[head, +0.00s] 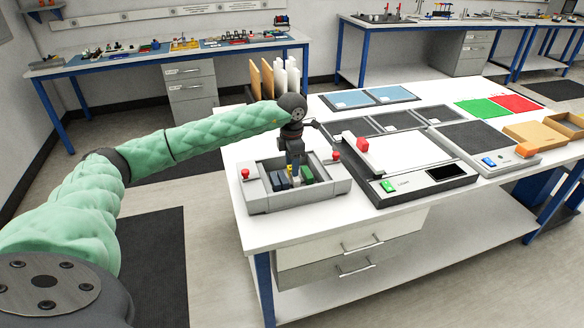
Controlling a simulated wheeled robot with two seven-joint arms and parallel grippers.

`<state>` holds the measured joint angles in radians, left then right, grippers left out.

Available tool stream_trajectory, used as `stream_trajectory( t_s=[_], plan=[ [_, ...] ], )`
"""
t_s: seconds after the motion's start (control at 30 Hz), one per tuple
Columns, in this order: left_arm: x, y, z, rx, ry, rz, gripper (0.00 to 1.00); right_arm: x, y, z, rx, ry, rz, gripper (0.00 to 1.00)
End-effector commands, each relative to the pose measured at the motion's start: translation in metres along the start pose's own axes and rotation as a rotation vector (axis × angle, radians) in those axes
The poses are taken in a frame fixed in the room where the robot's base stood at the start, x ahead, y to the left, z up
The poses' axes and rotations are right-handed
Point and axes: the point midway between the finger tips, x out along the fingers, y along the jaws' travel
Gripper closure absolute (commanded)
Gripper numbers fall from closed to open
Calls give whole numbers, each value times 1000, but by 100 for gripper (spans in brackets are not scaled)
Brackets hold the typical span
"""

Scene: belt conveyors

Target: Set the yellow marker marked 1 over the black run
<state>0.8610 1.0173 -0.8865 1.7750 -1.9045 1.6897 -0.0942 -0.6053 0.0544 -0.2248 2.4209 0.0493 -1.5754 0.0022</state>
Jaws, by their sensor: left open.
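My left gripper (296,170) points down into a grey box (262,201) at the near left of the white bench. It is open, with its tips close above or beside a small yellow piece (291,171). This piece is partly hidden by the gripper, and no number can be read on it. Blue pieces (279,179) lie left of the tips and a green piece (308,174) lies right of them. A black belt surface (470,136) in a grey frame is at the right of the bench, clear on top. My right gripper is not in view.
Red knobs (335,155) rise from the box rim. Upright boards (267,78) stand behind the box. Brown trays (535,132) are at far right.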

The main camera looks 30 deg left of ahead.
Motion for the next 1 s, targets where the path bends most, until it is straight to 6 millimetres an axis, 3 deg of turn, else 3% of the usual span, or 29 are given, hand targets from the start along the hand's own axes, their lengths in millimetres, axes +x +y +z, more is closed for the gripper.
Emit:
stream_trajectory(
  t_s=[0.27,0.53,0.83,1.0],
  plan=[
    [4,0,0,0,0,1,51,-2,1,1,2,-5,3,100],
    [4,0,0,0,0,0,98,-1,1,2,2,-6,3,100],
    [2,0,0,0,-1,0,100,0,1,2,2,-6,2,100],
    [-13,0,0,0,-2,1,100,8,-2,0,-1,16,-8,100]
  ],
)
